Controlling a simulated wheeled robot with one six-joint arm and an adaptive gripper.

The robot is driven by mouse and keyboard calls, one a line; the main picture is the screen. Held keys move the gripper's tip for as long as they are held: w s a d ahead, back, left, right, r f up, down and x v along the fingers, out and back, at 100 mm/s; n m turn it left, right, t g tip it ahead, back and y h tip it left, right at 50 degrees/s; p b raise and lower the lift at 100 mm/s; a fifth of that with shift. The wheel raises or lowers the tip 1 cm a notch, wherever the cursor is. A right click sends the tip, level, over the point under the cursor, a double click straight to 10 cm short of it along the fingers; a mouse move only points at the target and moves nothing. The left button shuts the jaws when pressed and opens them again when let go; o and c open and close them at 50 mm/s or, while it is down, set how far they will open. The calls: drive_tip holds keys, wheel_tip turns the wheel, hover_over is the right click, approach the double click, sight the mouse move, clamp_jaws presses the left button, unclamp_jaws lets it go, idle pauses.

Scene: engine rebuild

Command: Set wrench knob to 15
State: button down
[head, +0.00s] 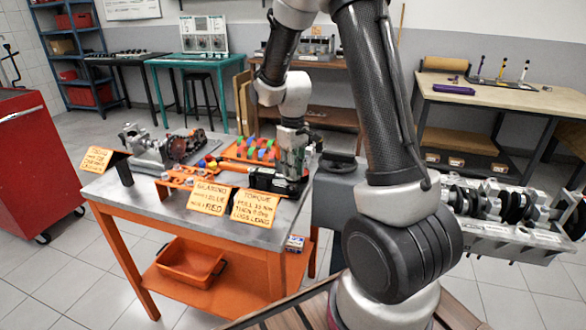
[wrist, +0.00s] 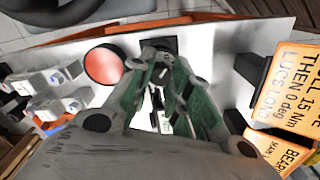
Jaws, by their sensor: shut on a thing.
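The black torque wrench (head: 272,182) lies along the right part of the orange-legged table. My gripper (head: 290,176) is down over its right end. In the wrist view, the green fingers of my gripper (wrist: 161,62) close on a small grey knob (wrist: 162,73) with a dark mark on it. The fingers hide most of the knob and any scale around it, so I cannot read its setting. A sign (head: 253,207) at the table's front edge mentions torque and 15 Nm; it also shows in the wrist view (wrist: 288,92).
A red round part (wrist: 103,66) sits close left of the fingers in the wrist view. A bearing sign (head: 210,197) stands beside the torque sign. An orange tray (head: 243,152) with coloured pieces lies behind the wrench. A grey stand (head: 333,200) is just right of the table.

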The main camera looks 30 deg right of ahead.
drive_tip(key=shift+n, duration=0.6)
drive_tip(key=c, duration=1.3)
unclamp_jaws()
wheel_tip(320, 180, up, 12)
